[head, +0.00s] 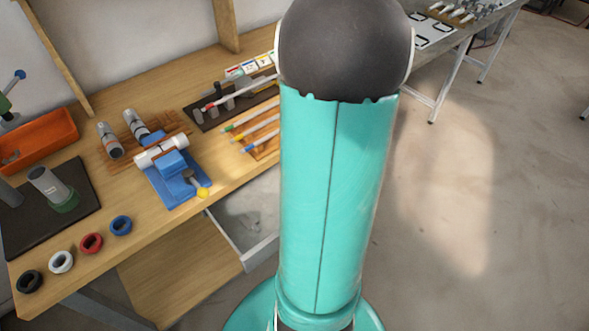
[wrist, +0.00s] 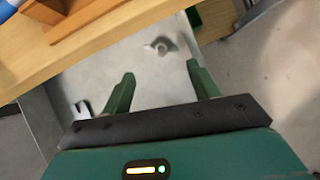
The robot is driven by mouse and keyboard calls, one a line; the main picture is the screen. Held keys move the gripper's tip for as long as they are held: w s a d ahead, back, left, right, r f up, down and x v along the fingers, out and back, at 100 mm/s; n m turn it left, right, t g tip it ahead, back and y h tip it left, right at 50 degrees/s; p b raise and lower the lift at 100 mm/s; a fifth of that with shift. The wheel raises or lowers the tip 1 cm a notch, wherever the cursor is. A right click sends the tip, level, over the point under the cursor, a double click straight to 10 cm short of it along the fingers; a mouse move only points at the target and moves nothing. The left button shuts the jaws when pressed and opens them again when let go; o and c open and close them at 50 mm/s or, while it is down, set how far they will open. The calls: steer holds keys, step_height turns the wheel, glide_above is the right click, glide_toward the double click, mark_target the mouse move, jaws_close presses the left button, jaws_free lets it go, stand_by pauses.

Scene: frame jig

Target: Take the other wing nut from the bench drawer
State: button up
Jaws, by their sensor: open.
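The bench drawer (head: 262,250) is pulled open under the bench's front edge in the head view, its right part hidden behind my arm. A small grey wing nut (wrist: 161,46) lies on the pale drawer floor in the wrist view. Small grey shapes show faintly in the drawer in the head view, too small to tell apart. My gripper (wrist: 160,76) is open in the wrist view. Its two green fingers are apart with nothing between them, and the wing nut appears just beyond the fingertips. My gripper is hidden in the head view.
The wooden bench edge (wrist: 100,45) crosses the upper left of the wrist view. A white notched piece (wrist: 81,110) shows left of the fingers. A green piece (wrist: 194,18) is at the top. A blue fixture (head: 172,178) stands on the bench above the drawer.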

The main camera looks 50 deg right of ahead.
steer(key=shift+x, duration=3.85)
steer(key=shift+d, duration=0.1)
jaws_close()
